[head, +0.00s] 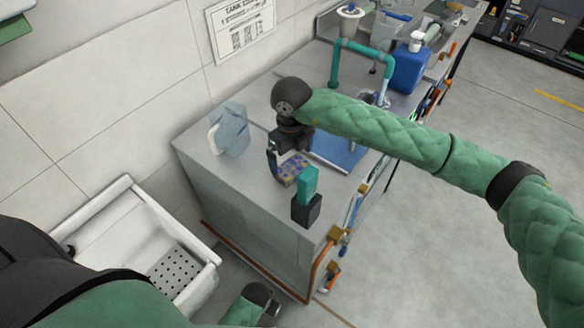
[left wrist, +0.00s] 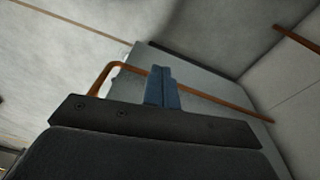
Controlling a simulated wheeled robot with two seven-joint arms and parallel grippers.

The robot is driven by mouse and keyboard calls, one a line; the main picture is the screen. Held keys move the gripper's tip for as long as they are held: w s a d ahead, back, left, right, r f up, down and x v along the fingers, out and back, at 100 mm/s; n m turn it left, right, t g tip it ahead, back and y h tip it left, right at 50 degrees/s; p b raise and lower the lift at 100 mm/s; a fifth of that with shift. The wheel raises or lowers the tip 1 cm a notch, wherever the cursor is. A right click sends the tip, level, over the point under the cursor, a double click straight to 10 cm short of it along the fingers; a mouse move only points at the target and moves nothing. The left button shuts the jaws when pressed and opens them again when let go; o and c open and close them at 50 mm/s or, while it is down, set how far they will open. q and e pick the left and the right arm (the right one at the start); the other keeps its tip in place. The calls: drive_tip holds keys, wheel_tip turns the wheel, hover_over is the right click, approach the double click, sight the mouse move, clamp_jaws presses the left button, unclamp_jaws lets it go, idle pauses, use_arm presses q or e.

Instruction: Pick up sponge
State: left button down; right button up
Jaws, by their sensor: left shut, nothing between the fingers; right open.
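A small block with a purple and yellow pattern (head: 292,169), which looks like the sponge, lies on the grey counter (head: 255,190) near its front end. My right gripper (head: 287,161) is open just above and beside it, and partly hides it. I cannot tell whether the fingers touch it. A teal block (head: 308,183) on a black base (head: 306,210) stands right in front of the patterned block. My left gripper (head: 262,297) is low, below the counter's end, away from the sponge. In the left wrist view its blue fingers (left wrist: 162,88) are shut and empty.
A pale blue jug (head: 229,130) stands left of my right gripper. A blue tray (head: 340,152) lies behind it, with a teal pipe frame (head: 362,55) and blue canister (head: 408,70) farther back. A copper rail (head: 318,266) runs around the counter. A white sink (head: 128,215) is at left.

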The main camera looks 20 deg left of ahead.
sight(292, 166)
wheel_tip(292, 166, down, 4)
drive_tip(key=p, duration=0.3)
drive_tip(key=shift+d+f, duration=0.1)
drive_tip(key=shift+f, duration=0.4)
use_arm(q)
wheel_tip(292, 166, down, 9)
drive_tip(key=s+a, duration=0.2)
use_arm(e)
drive_tip(key=c, duration=0.7)
